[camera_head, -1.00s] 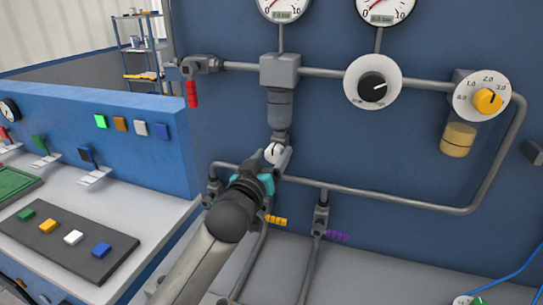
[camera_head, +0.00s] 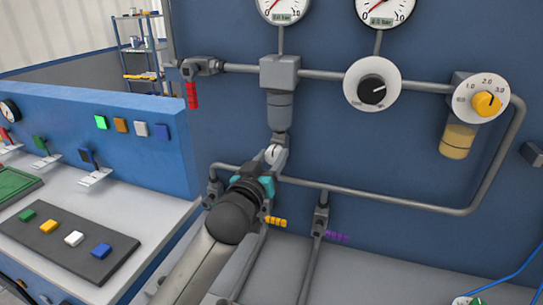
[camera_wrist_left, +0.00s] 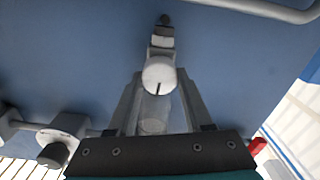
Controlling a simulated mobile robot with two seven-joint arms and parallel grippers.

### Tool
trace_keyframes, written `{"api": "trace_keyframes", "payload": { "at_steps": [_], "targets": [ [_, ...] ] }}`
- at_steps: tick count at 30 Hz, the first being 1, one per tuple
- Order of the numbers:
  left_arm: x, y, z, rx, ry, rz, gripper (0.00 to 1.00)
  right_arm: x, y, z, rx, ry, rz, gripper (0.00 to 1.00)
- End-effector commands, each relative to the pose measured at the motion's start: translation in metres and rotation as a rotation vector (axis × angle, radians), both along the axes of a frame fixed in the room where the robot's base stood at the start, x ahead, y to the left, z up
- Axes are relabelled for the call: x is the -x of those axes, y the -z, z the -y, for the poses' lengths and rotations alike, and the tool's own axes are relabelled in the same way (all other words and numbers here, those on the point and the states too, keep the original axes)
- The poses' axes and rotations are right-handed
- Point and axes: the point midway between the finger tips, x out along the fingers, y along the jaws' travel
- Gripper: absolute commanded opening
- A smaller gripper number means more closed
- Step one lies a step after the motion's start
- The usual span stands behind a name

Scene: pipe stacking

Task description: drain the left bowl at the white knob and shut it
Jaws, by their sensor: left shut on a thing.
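The left bowl (camera_head: 280,112) is a grey bowl hanging under a grey block on the blue panel. I cannot make out a liquid level in it. The white knob (camera_head: 272,153) sits below the bowl and has a dark line on its face. My left gripper (camera_head: 276,157) reaches up from below and is shut on the white knob. My right gripper is not in view.
A red-handled valve (camera_head: 192,92) is left of the bowl. A regulator knob (camera_head: 372,86) and a second bowl with yellow liquid (camera_head: 458,138) are to the right. A pipe (camera_head: 370,195) runs below, with yellow (camera_head: 275,220) and purple (camera_head: 336,238) handles. A blue console (camera_head: 90,130) stands left.

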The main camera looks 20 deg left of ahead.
Motion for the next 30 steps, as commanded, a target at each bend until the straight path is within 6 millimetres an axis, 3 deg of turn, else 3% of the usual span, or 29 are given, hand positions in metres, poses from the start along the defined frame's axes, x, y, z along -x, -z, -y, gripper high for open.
{"api": "trace_keyframes", "payload": {
  "at_steps": [15,30],
  "targets": [
    [0.000,-0.002,0.002,-0.412,0.000,0.011,0.00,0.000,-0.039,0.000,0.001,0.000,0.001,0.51],
    [0.000,0.000,0.004,-0.889,0.001,0.029,0.00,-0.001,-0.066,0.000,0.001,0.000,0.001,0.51]
  ]
}}
